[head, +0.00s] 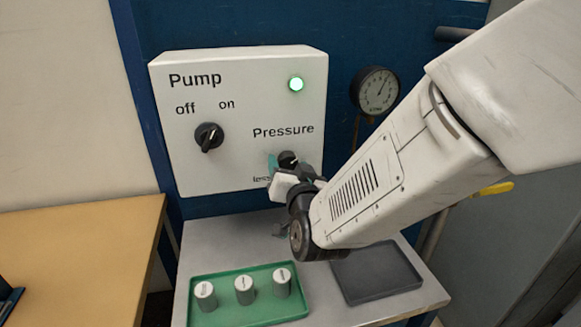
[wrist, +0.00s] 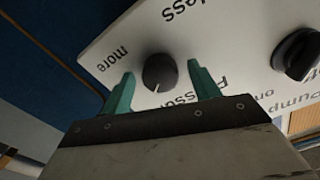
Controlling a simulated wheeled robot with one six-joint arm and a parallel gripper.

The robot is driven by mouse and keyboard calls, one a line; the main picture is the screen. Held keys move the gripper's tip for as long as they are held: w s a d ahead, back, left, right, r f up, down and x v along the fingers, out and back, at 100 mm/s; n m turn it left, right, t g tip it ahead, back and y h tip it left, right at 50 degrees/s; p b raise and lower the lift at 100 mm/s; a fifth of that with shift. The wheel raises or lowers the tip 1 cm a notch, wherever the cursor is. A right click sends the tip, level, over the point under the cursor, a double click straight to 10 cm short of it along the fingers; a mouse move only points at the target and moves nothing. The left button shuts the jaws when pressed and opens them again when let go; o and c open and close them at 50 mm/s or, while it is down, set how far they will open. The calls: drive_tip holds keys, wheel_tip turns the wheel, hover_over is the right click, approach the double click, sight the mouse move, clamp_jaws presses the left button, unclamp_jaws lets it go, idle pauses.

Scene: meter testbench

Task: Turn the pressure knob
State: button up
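The pressure knob (wrist: 160,72) is a round black knob with a white pointer line on the white pump panel (head: 232,160). In the wrist view it lies between the two green fingers of my gripper (wrist: 161,88), with a visible gap on each side. The pointer line points toward the gripper's body. The words "less" and "more" are printed near the knob. In the head view the knob (head: 288,159) is partly hidden by my gripper (head: 279,163), which is in front of the panel at the "Pressure" label.
A round gauge (head: 375,91) hangs to the right. Below, a green tray (head: 262,312) holds three grey cylinders beside an empty dark tray (head: 376,273). A yellow handle (head: 496,188) is at right.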

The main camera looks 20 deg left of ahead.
drive_tip(key=shift+s, duration=0.1)
drive_tip(key=v, duration=0.7)
drive_tip(key=shift+s+d, duration=0.2)
drive_tip(key=shift+s, duration=0.1)
